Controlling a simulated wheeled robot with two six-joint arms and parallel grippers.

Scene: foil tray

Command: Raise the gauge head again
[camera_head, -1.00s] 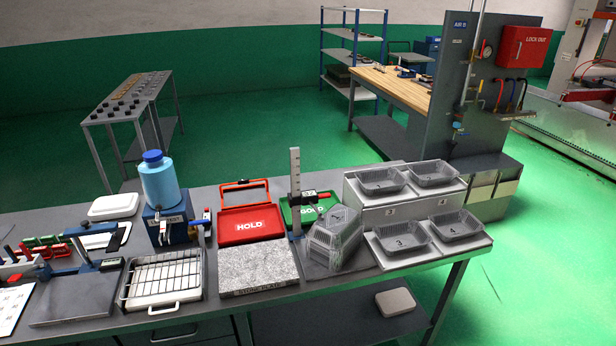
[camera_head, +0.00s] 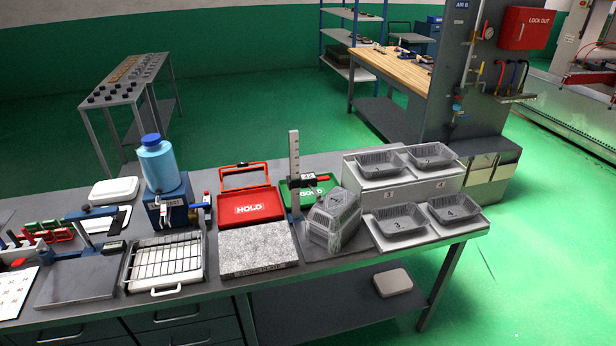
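The height gauge stands on the bench with its upright graduated column (camera_head: 294,160) behind the grey granite plate and beside the green GOLD tray. Its gauge head (camera_head: 312,181), a dark block with a small display and a red part, sits partway up the column. A stack of foil trays (camera_head: 334,220) lies tilted on a dark base just right of and in front of the column and hides part of the gauge's lower area. Neither of my grippers is in view.
The granite plate (camera_head: 258,251) and red HOLD tray (camera_head: 249,207) are to the left. Foil trays sit on numbered white stands (camera_head: 403,190) to the right. A blue bottle (camera_head: 158,165) on a leak-test box and a wire rack (camera_head: 165,263) stand further left.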

